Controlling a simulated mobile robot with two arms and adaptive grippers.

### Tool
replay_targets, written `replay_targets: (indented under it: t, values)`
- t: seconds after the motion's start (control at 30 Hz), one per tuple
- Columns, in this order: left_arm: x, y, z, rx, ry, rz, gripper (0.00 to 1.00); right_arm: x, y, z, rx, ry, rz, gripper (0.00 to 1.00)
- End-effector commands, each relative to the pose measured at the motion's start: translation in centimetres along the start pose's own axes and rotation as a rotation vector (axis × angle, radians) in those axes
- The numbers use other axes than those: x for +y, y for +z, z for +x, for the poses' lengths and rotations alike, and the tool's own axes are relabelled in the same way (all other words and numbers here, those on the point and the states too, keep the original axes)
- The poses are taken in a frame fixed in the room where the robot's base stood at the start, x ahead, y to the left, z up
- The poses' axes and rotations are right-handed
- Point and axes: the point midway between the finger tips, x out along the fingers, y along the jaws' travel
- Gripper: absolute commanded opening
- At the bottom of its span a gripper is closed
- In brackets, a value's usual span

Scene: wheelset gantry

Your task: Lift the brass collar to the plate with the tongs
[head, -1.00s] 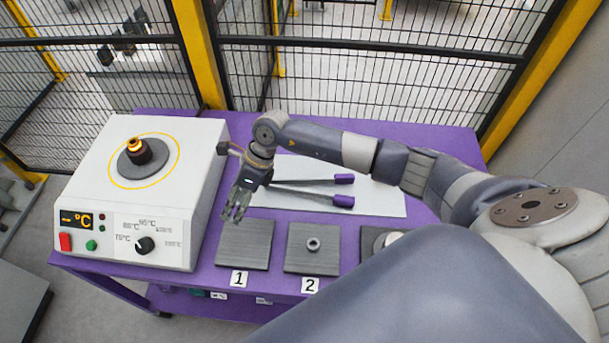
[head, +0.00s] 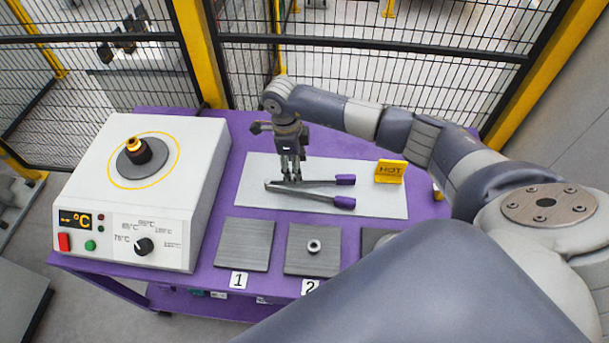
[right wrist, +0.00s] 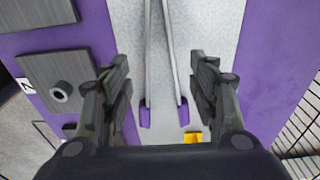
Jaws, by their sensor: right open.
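The brass collar (head: 134,146) sits on a dark stepped piece on top of the white heater, inside a yellow ring. The tongs (head: 325,182) lie on a light grey sheet, two thin metal arms with purple handles pointing right. My right gripper (head: 291,178) points down over the tongs' metal arms. In the right wrist view its open fingers (right wrist: 158,66) stand either side of the tongs (right wrist: 166,50), with nothing held; their height above is unclear. Flat grey plate 1 (head: 244,246) is bare; plate 2 (head: 306,262) carries a small grey ring (head: 314,246). My left gripper is out of view.
The heater (head: 195,165) with knob and buttons fills the purple table's left side. A yellow HOT sign (head: 390,171) stands at the sheet's right end. A third plate (head: 372,240) is partly hidden by my arm. A mesh fence (head: 380,80) stands behind.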

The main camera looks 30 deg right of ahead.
Motion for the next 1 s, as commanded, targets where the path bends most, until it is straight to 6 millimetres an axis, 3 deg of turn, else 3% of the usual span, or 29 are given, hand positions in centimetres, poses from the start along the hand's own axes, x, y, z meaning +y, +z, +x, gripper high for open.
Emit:
replay_targets:
  t: [0.6, 1.0]
  values:
    - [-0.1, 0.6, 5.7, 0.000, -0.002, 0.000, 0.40, 0.0, 0.1, 8.0, 0.000, 0.001, 0.000, 0.54]
    - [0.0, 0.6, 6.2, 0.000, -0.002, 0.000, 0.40, 0.0, 0.0, 8.6, -0.001, 0.001, 0.000, 0.54]
